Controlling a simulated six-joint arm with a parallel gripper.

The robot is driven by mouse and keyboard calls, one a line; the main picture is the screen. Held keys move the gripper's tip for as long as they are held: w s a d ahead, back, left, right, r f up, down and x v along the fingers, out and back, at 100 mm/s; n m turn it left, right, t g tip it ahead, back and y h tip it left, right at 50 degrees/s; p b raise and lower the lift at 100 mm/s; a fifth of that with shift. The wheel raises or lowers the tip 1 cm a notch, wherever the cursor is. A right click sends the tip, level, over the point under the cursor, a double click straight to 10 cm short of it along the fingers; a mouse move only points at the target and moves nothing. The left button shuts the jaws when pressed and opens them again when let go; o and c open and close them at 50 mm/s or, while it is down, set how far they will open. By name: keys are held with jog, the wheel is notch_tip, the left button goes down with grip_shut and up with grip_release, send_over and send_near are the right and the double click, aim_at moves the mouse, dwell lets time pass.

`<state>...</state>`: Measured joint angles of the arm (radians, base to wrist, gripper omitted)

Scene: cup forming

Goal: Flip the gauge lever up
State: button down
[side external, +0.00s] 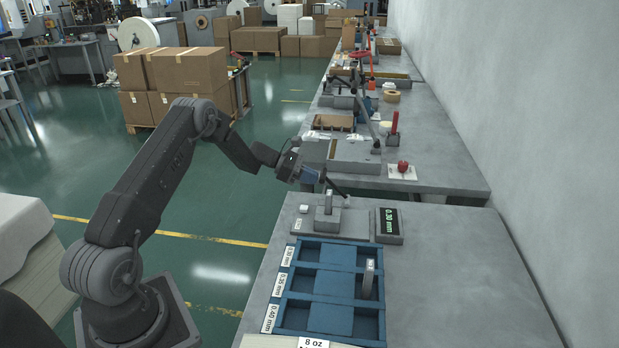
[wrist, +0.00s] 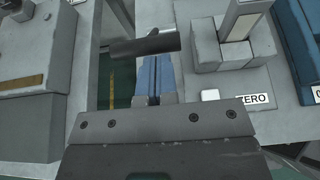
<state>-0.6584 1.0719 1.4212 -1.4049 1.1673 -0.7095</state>
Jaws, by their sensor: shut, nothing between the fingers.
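The gauge (side external: 326,222) is a grey block with an upright post on a flat base, near the far end of the front table. Its block also shows at upper right in the wrist view (wrist: 220,52). A dark rod, apparently the gauge lever (side external: 338,188), slants down to the right just above the gauge. In the wrist view the dark cylinder (wrist: 145,45) lies across the fingertips. My gripper (side external: 318,180) is shut and empty, close beside the rod's upper end. Its blue fingers (wrist: 154,62) are pressed together; whether they touch the rod I cannot tell.
The display (side external: 388,222) reads 0.30 mm. A blue tray (side external: 283,297) with labelled compartments lies nearer, with a grey upright piece (side external: 369,278) at its right. A small ZERO label (wrist: 252,98) is beside the gauge. A second table (side external: 440,170) stands beyond a gap.

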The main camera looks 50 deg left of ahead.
jog(key=shift+r, duration=0.1)
jog(key=shift+w+d+r+g+y, duration=0.2)
jog(key=shift+r+g+y, duration=0.1)
jog(key=shift+r, duration=0.1)
jog(key=w+d+r+g+y, duration=0.4)
jog(key=w+d+r, duration=0.1)
jog(key=w+d, duration=0.3)
jog(key=shift+g+y, duration=0.3)
dwell(0.5)
jog(key=shift+w+d, duration=0.1)
dwell(0.4)
